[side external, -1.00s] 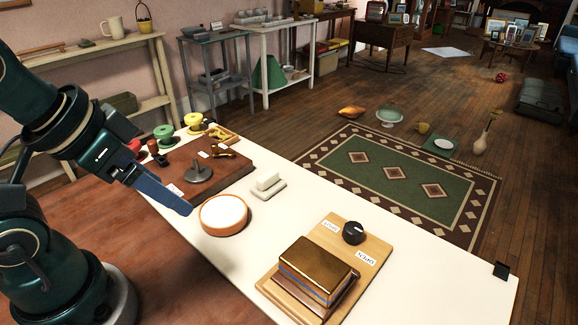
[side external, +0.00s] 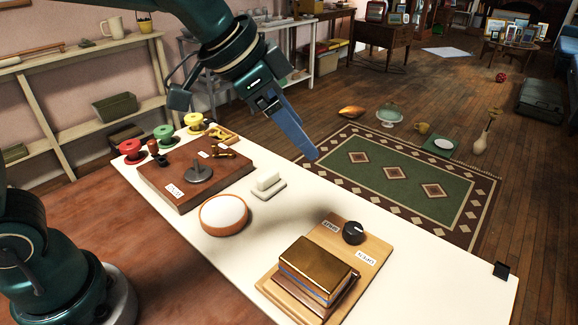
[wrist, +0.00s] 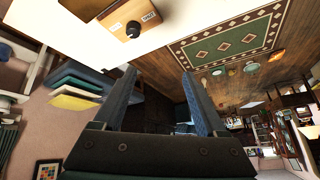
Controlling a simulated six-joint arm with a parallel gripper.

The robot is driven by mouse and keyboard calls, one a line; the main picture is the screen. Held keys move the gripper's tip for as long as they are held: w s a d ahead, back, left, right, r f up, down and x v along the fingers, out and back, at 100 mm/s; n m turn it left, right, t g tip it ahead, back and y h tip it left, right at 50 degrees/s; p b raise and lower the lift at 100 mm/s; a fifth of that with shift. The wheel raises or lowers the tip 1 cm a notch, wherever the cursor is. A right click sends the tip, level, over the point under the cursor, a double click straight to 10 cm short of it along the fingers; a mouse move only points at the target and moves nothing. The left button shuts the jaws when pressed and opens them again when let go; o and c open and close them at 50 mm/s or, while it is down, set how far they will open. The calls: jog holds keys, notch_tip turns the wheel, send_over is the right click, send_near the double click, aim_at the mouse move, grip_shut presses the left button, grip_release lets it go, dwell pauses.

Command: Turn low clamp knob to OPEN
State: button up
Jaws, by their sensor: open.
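The low clamp knob (side external: 353,232) is a round black knob with a pale pointer line, on a light wooden board (side external: 376,246). White labels lie beside it, an OPEN label (side external: 365,258) and a second label (side external: 330,227) too small to read surely. A brass-topped block (side external: 318,268) sits on the board in front of the knob. In the wrist view the knob (wrist: 133,29) shows near the top. My gripper (side external: 312,152) is in the air above the table's far edge, well apart from the knob. In the wrist view its two fingers (wrist: 194,78) stand apart with nothing between them.
On the white table (side external: 425,275) are an orange-rimmed round dish (side external: 224,215), a pale block on a base (side external: 268,183) and a dark wooden board (side external: 187,187) with a grey cone-like piece. Red, green and yellow spools stand behind. The table's right part is mostly clear.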

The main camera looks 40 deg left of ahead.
jog(key=w+d+f+m+g, duration=0.2)
jog(key=w+d+f, duration=0.2)
jog(key=d+f, duration=0.15)
jog(key=g, duration=0.1)
send_over(354, 228)
jog(key=s+a, duration=0.2)
jog(key=f, duration=0.6)
jog(key=shift+w+d+f, duration=0.1)
jog(key=shift+w+f, duration=0.1)
jog(key=shift+f, duration=0.1)
jog(key=shift+x, duration=2.35)
jog(key=shift+d, duration=0.1)
grip_shut()
